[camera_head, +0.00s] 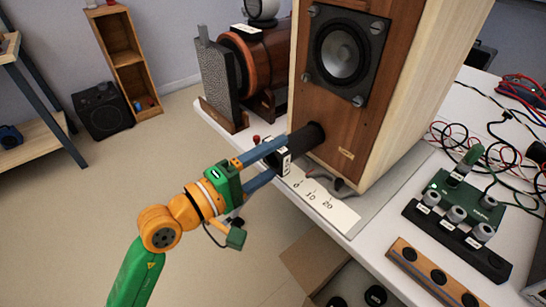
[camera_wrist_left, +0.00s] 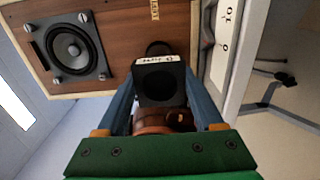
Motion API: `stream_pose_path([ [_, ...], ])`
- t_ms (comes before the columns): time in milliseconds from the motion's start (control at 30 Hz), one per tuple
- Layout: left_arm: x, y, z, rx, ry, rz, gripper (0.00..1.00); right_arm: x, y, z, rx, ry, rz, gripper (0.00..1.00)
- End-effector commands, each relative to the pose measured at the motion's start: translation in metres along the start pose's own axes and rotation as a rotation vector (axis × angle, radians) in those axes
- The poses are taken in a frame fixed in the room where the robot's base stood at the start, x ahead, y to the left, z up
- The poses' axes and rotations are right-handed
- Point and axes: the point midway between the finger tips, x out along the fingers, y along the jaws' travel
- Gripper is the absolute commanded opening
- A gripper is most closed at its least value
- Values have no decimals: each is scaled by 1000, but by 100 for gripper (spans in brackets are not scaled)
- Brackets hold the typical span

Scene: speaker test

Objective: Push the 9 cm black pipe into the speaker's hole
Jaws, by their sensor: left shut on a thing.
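The wooden speaker (camera_head: 305,100) stands on the white table, with a driver above and the hole low on its brown front, mostly hidden by the pipe. The black pipe (camera_head: 305,140) points at that hole, its far end at the speaker front; I cannot tell how far it is inside. My left gripper (camera_head: 275,162) is shut on the pipe's outer end, at a block with a white label. In the left wrist view the block (camera_wrist_left: 162,86) sits between the two blue fingers, with the dark round pipe or hole behind it. My right gripper is not in view.
A white scale strip (camera_head: 322,204) with numbers lies on the table below the pipe. A brown cylindrical device (camera_head: 264,65) stands left of the speaker. A green box with knobs (camera_head: 465,205) and loose cables lie to the right. An open cardboard box (camera_head: 308,262) is below the table edge.

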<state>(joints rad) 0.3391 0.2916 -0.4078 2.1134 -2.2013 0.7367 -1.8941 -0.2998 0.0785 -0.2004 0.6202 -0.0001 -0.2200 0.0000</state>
Motion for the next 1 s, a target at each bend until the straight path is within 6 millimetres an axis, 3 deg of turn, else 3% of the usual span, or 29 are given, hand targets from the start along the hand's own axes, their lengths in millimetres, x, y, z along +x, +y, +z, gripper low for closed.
stream_pose_path([
  [1000,25,0,0,-1,1,2,2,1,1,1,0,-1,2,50],
])
